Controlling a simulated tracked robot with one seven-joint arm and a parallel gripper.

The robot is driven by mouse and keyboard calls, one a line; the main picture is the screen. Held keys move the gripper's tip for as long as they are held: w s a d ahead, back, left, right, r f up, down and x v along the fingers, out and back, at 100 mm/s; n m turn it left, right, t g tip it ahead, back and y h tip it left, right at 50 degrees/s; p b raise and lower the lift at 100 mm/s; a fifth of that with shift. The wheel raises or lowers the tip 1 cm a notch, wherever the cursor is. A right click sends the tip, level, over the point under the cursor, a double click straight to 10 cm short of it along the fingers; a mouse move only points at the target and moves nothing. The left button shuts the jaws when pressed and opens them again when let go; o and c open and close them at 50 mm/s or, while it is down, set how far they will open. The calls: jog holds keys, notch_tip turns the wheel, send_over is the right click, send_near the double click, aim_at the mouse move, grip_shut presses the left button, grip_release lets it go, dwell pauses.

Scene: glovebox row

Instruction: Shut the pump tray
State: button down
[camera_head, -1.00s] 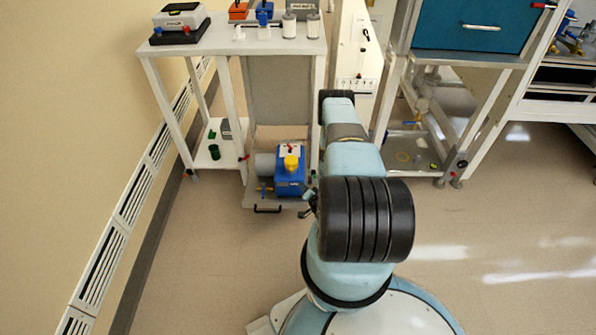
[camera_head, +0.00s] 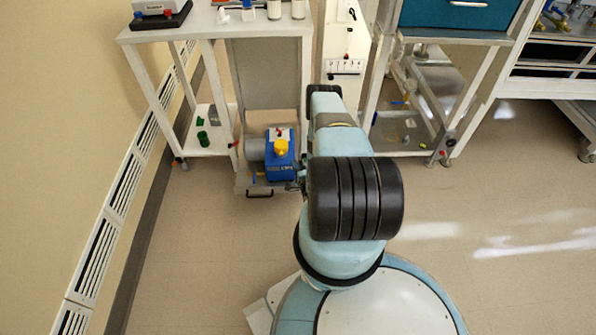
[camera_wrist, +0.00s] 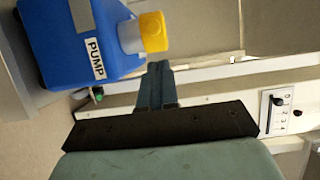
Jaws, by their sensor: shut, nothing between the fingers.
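The pump tray (camera_head: 243,187) is a low grey tray pulled out at floor level under the white bench, with a black handle (camera_head: 260,194) on its front edge. The blue pump (camera_head: 280,163) with a yellow cap sits on it. In the wrist view the blue pump (camera_wrist: 75,40), labelled PUMP, is at upper left. My gripper (camera_wrist: 158,68) is shut and empty, its fingertips just below the yellow cap in the picture; I cannot tell whether they touch. In the head view my arm hides the gripper and the tray's right side.
The white bench (camera_head: 215,32) stands over the tray, with a lower shelf (camera_head: 205,143) holding green items on the left. A panel with a numbered slider (camera_head: 344,70) is right of the tray. A vented wall is at left. Floor in front is clear.

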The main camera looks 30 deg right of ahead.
aim_at(286, 149)
jog(key=w, duration=0.5)
jog(key=w+d, duration=0.1)
jog(key=w, duration=0.1)
jog(key=shift+w, duration=0.35)
